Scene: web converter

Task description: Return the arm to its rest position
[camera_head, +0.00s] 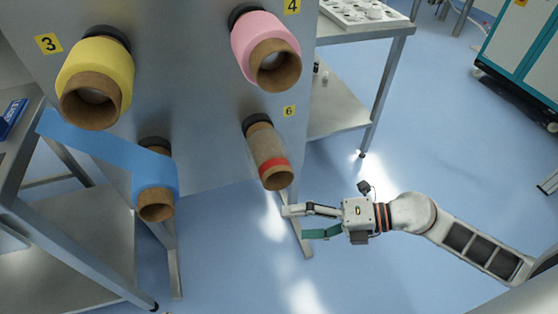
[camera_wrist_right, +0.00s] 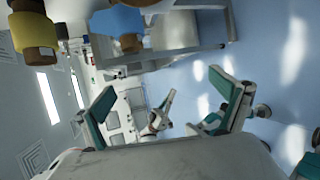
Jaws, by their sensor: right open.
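My right gripper (camera_head: 297,222) is open and empty, held over the blue floor in the lower right of the head view. Its fingers point left, just below and right of a brown core with a red band (camera_head: 272,170), with a visible gap in the picture. My right arm comes in from the lower right corner. In the right wrist view the two green-padded fingers of the gripper (camera_wrist_right: 163,84) stand wide apart with nothing between them. My left gripper does not show in the head view.
A grey panel (camera_head: 195,110) carries a yellow roll (camera_head: 97,68), a pink roll (camera_head: 262,38) and a blue roll (camera_head: 153,178). Steel tables stand at left (camera_head: 80,235) and behind (camera_head: 345,100). A teal-white cabinet (camera_head: 520,45) is far right. Floor around the gripper is clear.

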